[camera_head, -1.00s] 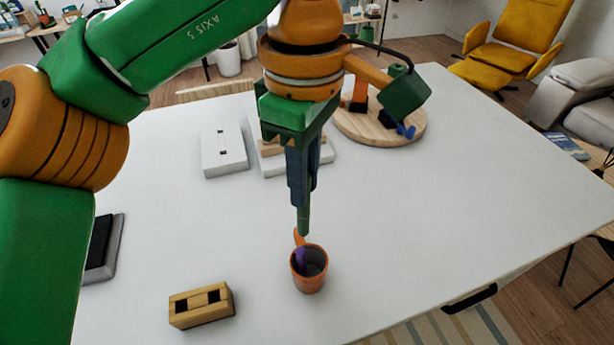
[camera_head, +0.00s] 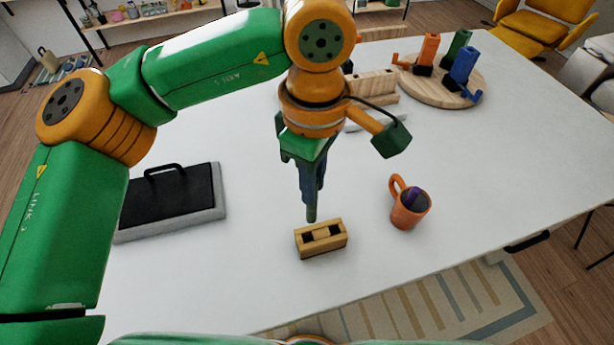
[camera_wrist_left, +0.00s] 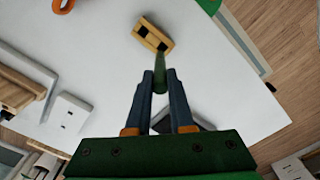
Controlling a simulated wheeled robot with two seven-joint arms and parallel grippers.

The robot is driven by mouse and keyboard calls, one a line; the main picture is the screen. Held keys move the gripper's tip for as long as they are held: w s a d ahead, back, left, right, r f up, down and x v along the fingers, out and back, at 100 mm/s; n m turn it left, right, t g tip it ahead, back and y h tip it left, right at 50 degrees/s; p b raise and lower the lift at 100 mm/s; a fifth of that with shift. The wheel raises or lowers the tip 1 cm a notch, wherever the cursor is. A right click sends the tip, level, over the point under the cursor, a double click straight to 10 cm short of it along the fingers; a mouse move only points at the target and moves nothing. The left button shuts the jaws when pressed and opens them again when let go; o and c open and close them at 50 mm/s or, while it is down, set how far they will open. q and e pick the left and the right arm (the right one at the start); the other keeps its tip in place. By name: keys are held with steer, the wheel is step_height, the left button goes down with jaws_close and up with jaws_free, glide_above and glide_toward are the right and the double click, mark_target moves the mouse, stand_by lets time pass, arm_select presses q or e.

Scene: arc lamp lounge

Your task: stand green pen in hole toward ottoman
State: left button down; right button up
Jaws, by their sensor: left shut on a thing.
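My left gripper (camera_head: 311,188) is shut on the green pen (camera_head: 311,214), which points down, roughly upright. It also shows in the left wrist view (camera_wrist_left: 160,82). The wooden block (camera_head: 321,248) with two dark square holes lies on the white table just below the pen tip in the head view. In the left wrist view the block (camera_wrist_left: 151,33) is beyond the pen, whose tip overlaps its edge near one hole. I cannot tell the height of the gap. A yellow chair (camera_head: 545,25) stands at the far right; I cannot clearly make out an ottoman. My right gripper is not in view.
An orange mug (camera_head: 410,217) with a purple pen inside stands right of the block. A grey tray with a black top and handle (camera_head: 172,190) lies left. A round wooden board (camera_head: 440,92) with coloured upright pieces is at the back. The table's front right is clear.

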mark_target(308, 222)
arm_select(q)
steer(key=f+b, duration=0.1)
steer(key=f, duration=0.1)
steer(key=f+b, duration=0.4)
steer(key=shift+a, duration=0.3)
steer(key=shift+r, duration=0.15)
steer(key=shift+s+a, duration=0.1)
stand_by(0.3)
stand_by(0.6)
steer(key=shift+b, duration=0.3)
steer(key=shift+f+b, duration=0.3)
steer(key=shift+f, duration=0.15)
steer(key=shift+f+b, duration=2.25)
steer(key=shift+f, duration=0.25)
